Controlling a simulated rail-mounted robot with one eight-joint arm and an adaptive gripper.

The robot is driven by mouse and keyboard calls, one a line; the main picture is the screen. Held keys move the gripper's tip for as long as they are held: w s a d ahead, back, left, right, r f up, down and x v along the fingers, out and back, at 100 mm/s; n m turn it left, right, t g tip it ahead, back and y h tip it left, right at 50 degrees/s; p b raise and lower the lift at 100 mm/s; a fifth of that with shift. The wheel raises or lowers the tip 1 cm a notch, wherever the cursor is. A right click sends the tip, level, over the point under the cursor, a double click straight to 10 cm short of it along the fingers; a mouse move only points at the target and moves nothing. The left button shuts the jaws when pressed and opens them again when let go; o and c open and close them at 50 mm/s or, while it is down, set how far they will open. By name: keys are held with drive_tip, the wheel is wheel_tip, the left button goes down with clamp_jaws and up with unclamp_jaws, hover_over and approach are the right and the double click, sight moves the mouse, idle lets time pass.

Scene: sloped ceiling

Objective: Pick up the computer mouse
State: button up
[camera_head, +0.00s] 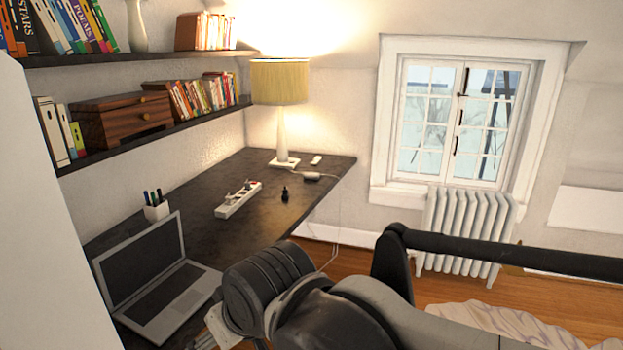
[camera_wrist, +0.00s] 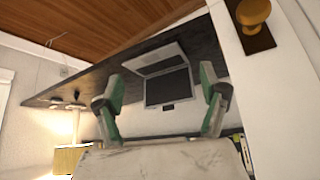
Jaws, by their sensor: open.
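No computer mouse can be made out for sure. A small white object (camera_head: 316,160) lies on the dark desk near its far right end, right of the lamp base, and could be the mouse; it is too small to tell. A white block with a cord (camera_head: 312,176) lies just in front of it. My gripper (camera_wrist: 163,76) is open and empty in the wrist view, its two green-grey fingers wide apart. The laptop (camera_wrist: 166,88) shows between and beyond the fingers, with the picture turned upside down. In the head view my arm hides part of the desk's right edge.
The open laptop (camera_head: 172,300) stands at the desk's near end, beside a pen cup (camera_head: 157,211). A power strip (camera_head: 238,199), a small black item (camera_head: 285,193) and a lamp (camera_head: 281,140) stand farther along the desk (camera_head: 190,222). Two shelves hang above. A radiator (camera_head: 466,230) stands under the window.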

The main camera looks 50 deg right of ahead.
idle(0.4)
drive_tip(key=o, duration=0.6)
drive_tip(key=shift+o, duration=0.2)
